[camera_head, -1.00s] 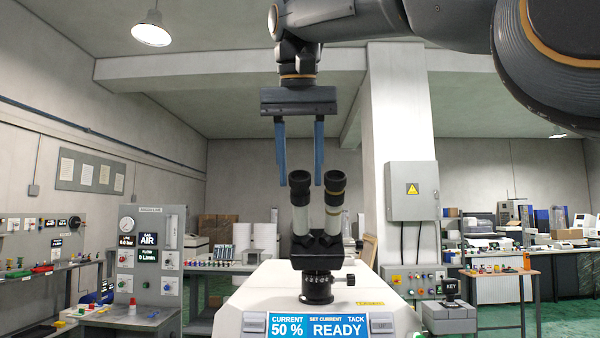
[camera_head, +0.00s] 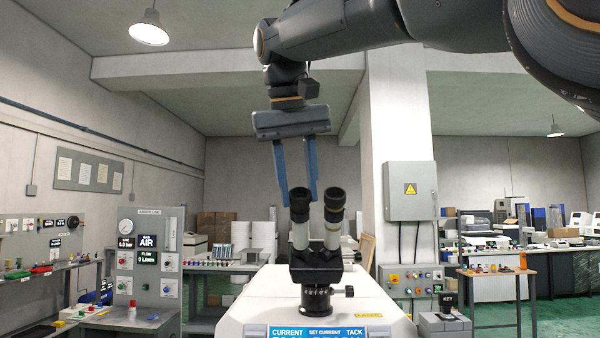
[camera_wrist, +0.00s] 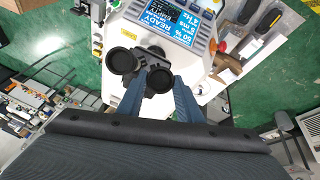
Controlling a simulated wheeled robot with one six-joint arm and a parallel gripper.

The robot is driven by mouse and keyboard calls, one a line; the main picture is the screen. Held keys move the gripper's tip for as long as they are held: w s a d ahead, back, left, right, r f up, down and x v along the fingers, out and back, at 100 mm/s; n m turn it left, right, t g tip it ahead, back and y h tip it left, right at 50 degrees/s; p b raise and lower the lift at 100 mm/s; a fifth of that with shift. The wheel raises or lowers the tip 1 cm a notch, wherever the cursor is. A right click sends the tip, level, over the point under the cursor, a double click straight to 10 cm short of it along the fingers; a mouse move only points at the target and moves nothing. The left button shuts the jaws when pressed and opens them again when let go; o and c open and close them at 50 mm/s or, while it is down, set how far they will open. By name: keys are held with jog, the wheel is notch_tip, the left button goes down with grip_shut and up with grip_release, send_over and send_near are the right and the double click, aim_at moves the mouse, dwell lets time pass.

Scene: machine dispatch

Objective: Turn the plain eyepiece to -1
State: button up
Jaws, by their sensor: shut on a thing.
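The microscope's black plain eyepiece (camera_head: 299,206) tops the left tube in the head view. The other eyepiece (camera_head: 334,203), with a brass-coloured ring, tops the right tube. My gripper (camera_head: 298,200) points down from above, its two blue fingers shut on the plain eyepiece, one on each side. The gripper is turned and slightly tilted in the head view. In the wrist view, the plain eyepiece (camera_wrist: 159,80) sits between the fingertips, and the ringed eyepiece (camera_wrist: 122,62) stands free beside it. No scale marks can be read on either eyepiece.
The microscope stands on a white machine (camera_head: 250,305) with a blue display (camera_head: 318,331), cut off in the head view. A grey AIR panel (camera_head: 147,255) stands left, a pillar with an electrical box (camera_head: 410,190) right. Space around the eyepieces is otherwise clear.

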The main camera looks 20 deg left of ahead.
jog(key=shift+r+n+p, duration=0.1)
jog(key=shift+n+p, duration=0.5)
jog(key=shift+n, duration=0.3)
jog(key=o, duration=0.8)
jog(key=shift+c, duration=0.2)
jog(key=v, duration=0.7)
jog(key=shift+s+a+r, duration=0.15)
jog(key=shift+s+r, duration=0.1)
jog(key=shift+s, duration=0.05)
